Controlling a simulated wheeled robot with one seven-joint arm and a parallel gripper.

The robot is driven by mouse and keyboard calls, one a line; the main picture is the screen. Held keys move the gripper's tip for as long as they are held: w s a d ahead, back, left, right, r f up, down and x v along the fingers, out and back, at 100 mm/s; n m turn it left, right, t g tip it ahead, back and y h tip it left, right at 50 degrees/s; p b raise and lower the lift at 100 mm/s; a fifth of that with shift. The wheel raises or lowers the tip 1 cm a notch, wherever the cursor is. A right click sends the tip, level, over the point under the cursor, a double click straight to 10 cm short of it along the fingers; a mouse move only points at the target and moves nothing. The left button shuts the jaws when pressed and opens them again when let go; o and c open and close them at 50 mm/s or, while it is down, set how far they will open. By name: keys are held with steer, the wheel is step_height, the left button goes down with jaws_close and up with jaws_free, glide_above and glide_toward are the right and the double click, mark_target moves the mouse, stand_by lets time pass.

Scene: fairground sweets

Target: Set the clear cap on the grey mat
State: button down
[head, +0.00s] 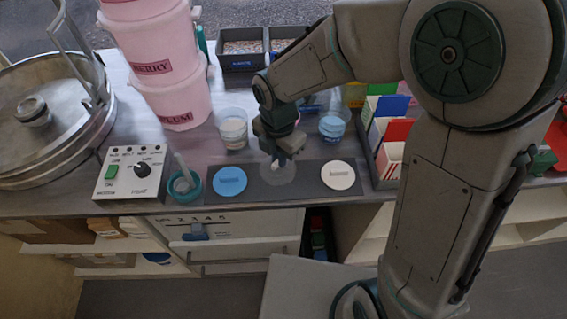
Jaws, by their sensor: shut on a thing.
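The clear cap (277,174) is a faint see-through disc at the middle of the counter, just below my gripper (281,158). My gripper points down and is shut on the cap, with its fingertips at the cap's top. The grey mat (305,184) is a dark strip along the counter's front edge. The cap shows over the mat, between a blue disc (230,181) and a white disc (338,175). I cannot tell whether the cap touches the mat or hangs slightly above it.
Two cups, one with whitish contents (233,133) and one with blue contents (332,128), stand behind the mat. A control box (131,176) and a teal ring-shaped holder (184,187) are to the left. A dark rack of coloured cartons (378,167) is close on the right.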

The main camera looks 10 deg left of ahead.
steer(key=shift+w+d+f, duration=0.15)
steer(key=shift+d+f, duration=0.35)
steer(key=shift+f, duration=1.85)
steer(key=shift+f, duration=0.2)
steer(key=c, duration=1.5)
jaws_free()
steer(key=shift+r, duration=0.1)
